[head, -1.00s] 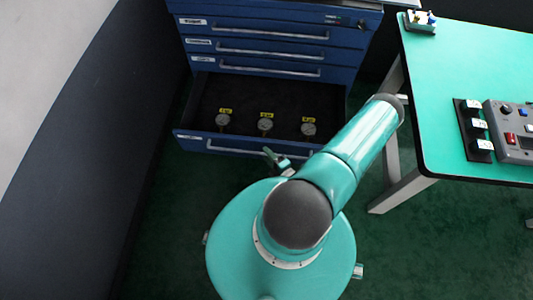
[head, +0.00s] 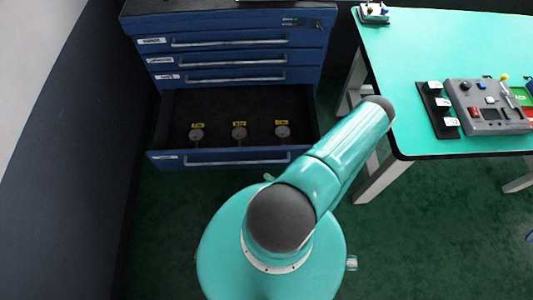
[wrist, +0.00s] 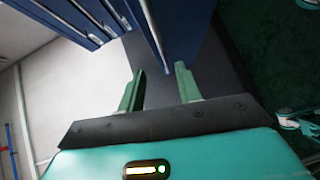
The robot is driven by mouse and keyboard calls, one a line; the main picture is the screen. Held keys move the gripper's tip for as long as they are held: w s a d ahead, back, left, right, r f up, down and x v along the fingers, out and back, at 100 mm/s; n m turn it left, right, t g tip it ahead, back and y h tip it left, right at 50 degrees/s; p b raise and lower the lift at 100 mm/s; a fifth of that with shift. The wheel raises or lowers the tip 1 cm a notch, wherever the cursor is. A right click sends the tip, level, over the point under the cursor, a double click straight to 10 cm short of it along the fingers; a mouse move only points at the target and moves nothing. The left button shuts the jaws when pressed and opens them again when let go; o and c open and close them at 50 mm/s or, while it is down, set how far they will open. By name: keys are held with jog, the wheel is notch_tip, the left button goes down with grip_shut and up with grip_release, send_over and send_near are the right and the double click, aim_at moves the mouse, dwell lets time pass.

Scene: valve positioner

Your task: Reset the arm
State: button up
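My gripper (wrist: 158,88) shows in the wrist view with its two green fingers apart and nothing between them. A dark grey wall surface lies behind the fingers, and the blue drawer cabinet shows above them. In the head view my teal arm is folded over my round body, and its gripper is hidden there.
A blue cabinet (head: 228,100) stands ahead with its bottom drawer (head: 170,158) open, holding three tagged round gauges (head: 239,133). A green-topped table (head: 410,50) at right carries a control box (head: 487,105) and a black rack of white-labelled parts (head: 437,108). Green floor is free below the table.

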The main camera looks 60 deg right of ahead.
dwell(0.3)
jog(key=w+r+n+g+y, duration=0.3)
jog(key=w+r+n+y, duration=0.35)
jog(key=r+n, duration=0.4)
jog(key=w+r+n+g+y, duration=0.45)
jog(key=r+n+y, duration=0.25)
jog(key=r+n, duration=0.4)
jog(key=a+r+n+g+h, duration=0.1)
jog(key=a+r+n+h, duration=0.2)
jog(key=a+r+n, duration=0.3)
jog(key=a+r+n+g+h, duration=0.1)
jog(key=a+r+n+h, duration=0.3)
jog(key=r+n, duration=1.1)
jog(key=w+a+r+n+g+h, duration=0.1)
jog(key=a+r+n+h, duration=0.3)
jog(key=a+r+n, duration=0.5)
notch_tip(320, 180, up, 3)
jog(key=n, duration=0.5)
jog(key=shift+f, duration=0.2)
jog(key=shift+w+n+h, duration=0.15)
jog(key=shift+n+h, duration=0.1)
